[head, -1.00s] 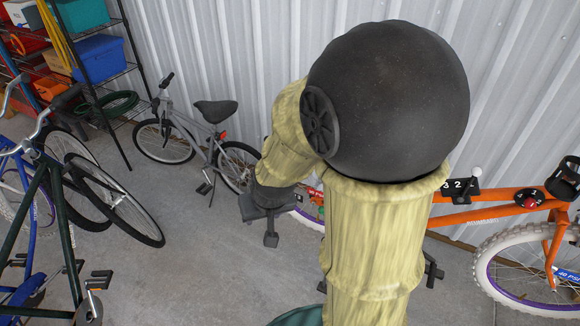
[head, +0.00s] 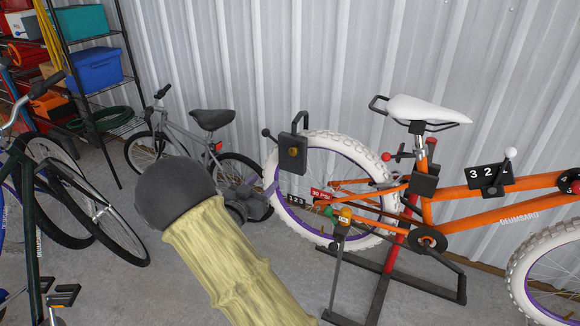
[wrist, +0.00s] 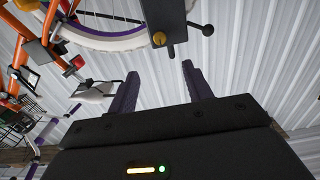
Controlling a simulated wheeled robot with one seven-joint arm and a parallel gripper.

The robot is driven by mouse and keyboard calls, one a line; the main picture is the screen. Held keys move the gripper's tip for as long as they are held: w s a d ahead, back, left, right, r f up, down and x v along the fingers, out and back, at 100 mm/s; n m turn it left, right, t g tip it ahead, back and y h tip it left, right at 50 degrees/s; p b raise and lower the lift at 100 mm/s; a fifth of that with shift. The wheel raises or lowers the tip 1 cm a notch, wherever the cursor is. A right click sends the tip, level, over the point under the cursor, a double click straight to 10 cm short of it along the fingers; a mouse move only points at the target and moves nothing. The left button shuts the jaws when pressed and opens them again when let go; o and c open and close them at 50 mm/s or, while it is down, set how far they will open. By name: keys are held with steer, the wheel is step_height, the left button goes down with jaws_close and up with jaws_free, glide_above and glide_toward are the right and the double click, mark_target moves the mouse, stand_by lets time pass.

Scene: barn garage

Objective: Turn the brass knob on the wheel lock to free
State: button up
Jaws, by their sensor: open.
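The wheel lock (head: 292,142) is a black box at the top left of the orange bike's rear wheel. Its round brass knob (head: 293,152) faces outward. A dark lever with a ball end sticks out at the lock's left. In the wrist view the lock (wrist: 166,14) is at the top centre, with the brass knob (wrist: 159,38) on its lower left part. My gripper (wrist: 160,69) is open and empty. The knob appears beyond the fingertips, roughly in line with the gap and apart from them. In the head view my gripper is partly hidden behind my arm, left of the wheel.
The orange bike (head: 470,195) stands in a black and red stand (head: 398,250) and carries other levers and coloured knobs. A grey bike (head: 185,135) stands behind my arm. A corrugated wall (head: 330,60) is close behind. More bikes and a shelf (head: 90,75) are at the left.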

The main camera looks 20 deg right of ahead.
mark_target(292, 153)
steer(key=shift+r, duration=0.1)
steer(key=shift+d, duration=0.1)
steer(key=x, duration=1.7)
steer(key=shift+w+d+b, duration=0.1)
steer(key=shift+w+b, duration=0.05)
steer(key=shift+b, duration=0.25)
steer(key=shift+c, duration=0.2)
steer(key=c, duration=0.9)
